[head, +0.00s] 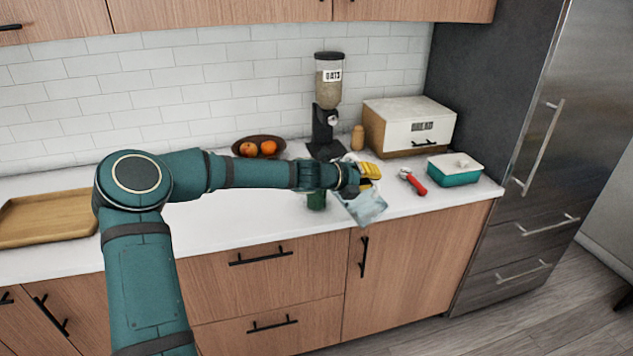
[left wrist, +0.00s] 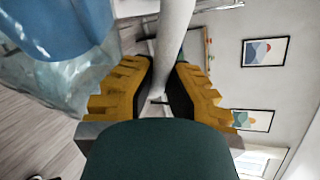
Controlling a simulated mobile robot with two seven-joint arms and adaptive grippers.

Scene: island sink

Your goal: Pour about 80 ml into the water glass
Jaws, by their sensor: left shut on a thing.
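My left gripper (head: 367,176), with yellow fingers, is shut over the counter's front edge. In the left wrist view its fingers (left wrist: 160,95) close around a pale, bar-like handle (left wrist: 174,30). A clear pitcher (head: 366,208) with a bluish tint hangs tilted at the gripper. It also fills the upper left of the left wrist view (left wrist: 60,75), with a blue part (left wrist: 62,25). A small green object (head: 316,200) shows below my forearm; I cannot tell what it is. I cannot make out the water glass. My right gripper is not in view.
Behind my arm stand an oats dispenser (head: 328,100), a bowl of oranges (head: 259,147) and a bread box (head: 410,125). To the right lie a red-handled tool (head: 413,182) and a teal container (head: 455,170). A wooden tray (head: 48,218) lies at far left.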

